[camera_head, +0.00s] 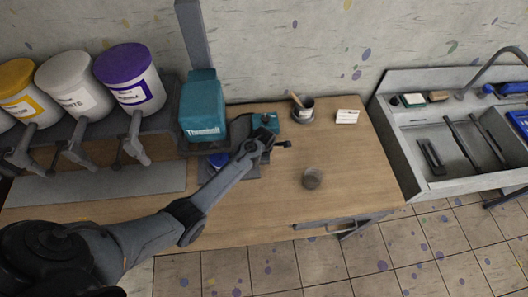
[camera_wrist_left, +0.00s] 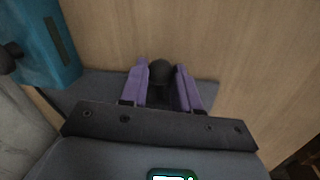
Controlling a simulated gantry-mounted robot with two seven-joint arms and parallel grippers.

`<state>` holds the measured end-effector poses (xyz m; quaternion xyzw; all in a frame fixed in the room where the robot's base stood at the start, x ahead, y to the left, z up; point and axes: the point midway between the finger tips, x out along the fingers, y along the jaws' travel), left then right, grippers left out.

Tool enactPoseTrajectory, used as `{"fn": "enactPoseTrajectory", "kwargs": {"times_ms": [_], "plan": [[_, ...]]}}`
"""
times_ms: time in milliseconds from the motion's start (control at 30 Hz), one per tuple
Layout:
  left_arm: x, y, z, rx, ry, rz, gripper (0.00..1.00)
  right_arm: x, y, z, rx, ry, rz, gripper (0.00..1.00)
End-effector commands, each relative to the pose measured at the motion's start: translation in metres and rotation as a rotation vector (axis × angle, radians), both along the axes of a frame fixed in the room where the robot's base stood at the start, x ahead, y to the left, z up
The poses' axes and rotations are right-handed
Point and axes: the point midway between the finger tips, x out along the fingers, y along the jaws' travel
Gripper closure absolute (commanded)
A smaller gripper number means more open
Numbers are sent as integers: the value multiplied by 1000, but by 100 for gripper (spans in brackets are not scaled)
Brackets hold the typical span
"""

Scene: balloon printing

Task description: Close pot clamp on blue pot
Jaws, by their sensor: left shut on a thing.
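The blue pot (camera_head: 217,160) sits low at the teal mixing machine (camera_head: 203,112), partly hidden behind my left forearm. My left gripper (camera_head: 268,142) is over the machine's dark base at its right side. In the wrist view, the purple fingers of my left gripper (camera_wrist_left: 161,86) are shut on a dark round knob (camera_wrist_left: 162,70), likely the pot clamp's handle. The rest of the clamp is hidden, so I cannot tell how it sits against the pot. My right gripper is not in view.
A small grey container (camera_head: 313,178) stands on the wooden table (camera_head: 355,190) right of my gripper. Behind are a pot with a wooden tool (camera_head: 301,108) and a white card (camera_head: 347,116). A sink (camera_head: 402,150) stands at right. Paint tubs (camera_head: 131,78) stand at left.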

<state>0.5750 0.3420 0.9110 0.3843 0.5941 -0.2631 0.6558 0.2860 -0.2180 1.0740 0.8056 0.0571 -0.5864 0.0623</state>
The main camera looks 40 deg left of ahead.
Motion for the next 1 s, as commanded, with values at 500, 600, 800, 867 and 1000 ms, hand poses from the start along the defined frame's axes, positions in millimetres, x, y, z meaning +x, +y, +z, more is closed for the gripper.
{"fn": "enactPoseTrajectory", "kwargs": {"times_ms": [500, 600, 800, 867, 1000], "plan": [[-1, -1, 0, 0, 0, -5, 44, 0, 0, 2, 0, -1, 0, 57], [-1, -1, 0, 0, 0, -5, 44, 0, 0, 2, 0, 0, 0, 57], [-1, -1, 0, 0, 0, -5, 44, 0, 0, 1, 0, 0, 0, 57], [-1, -1, 0, 0, 0, -5, 44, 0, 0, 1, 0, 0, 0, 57], [0, 0, -1, 1, -1, 0, 44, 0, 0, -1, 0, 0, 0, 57]]}}
